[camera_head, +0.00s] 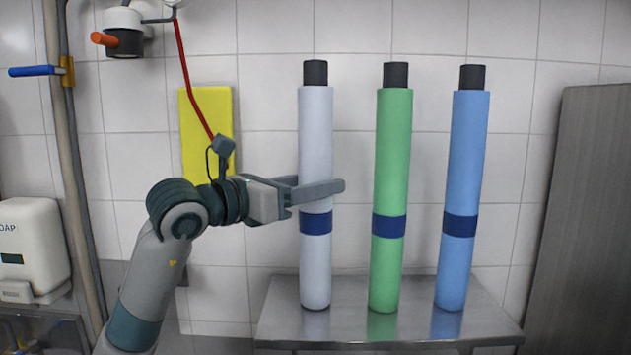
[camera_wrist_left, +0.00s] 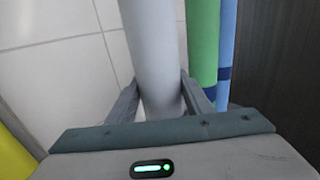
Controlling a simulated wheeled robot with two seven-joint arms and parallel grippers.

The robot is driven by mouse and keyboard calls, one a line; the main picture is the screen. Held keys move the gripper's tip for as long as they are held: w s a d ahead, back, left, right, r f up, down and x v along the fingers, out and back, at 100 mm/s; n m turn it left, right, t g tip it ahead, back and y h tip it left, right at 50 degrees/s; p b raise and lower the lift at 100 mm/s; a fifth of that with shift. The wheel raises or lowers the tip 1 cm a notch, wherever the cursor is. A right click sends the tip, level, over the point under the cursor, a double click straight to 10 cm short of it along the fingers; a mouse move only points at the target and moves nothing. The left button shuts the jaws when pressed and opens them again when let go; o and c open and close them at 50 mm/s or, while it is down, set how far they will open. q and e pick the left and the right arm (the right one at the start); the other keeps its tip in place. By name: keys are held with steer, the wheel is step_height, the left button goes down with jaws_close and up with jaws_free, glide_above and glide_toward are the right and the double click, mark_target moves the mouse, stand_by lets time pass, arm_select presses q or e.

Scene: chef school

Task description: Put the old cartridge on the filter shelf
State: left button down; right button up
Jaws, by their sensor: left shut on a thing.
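Three tall cartridges with black caps and dark blue bands stand upright in a row on a metal shelf (camera_head: 345,325) in the head view. The white-grey cartridge (camera_head: 315,130) is at the left, the green one (camera_head: 392,150) in the middle, the blue one (camera_head: 467,150) at the right. My left gripper (camera_head: 320,190) is shut on the white-grey cartridge above its band. In the left wrist view this cartridge (camera_wrist_left: 154,45) runs between the two fingers. Its base appears to be at the shelf's surface. My right gripper is out of view.
A filter head (camera_head: 124,35) with an orange lever is on the wall at upper left, near a pipe with a blue-handled valve (camera_head: 35,71). A yellow panel (camera_head: 200,150) is behind my arm. A soap dispenser (camera_head: 30,245) is at far left. A metal panel (camera_head: 585,220) stands at right.

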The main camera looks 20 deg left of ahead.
arm_select(q)
steer(key=shift+f, duration=0.1)
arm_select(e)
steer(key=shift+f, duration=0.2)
arm_select(q)
steer(key=c, duration=0.9)
jaws_free()
steer(key=shift+s, duration=0.1)
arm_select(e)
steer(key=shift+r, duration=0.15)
arm_select(q)
steer(key=b+v, duration=0.4)
steer(key=v, duration=0.8)
steer(key=shift+b, duration=0.3)
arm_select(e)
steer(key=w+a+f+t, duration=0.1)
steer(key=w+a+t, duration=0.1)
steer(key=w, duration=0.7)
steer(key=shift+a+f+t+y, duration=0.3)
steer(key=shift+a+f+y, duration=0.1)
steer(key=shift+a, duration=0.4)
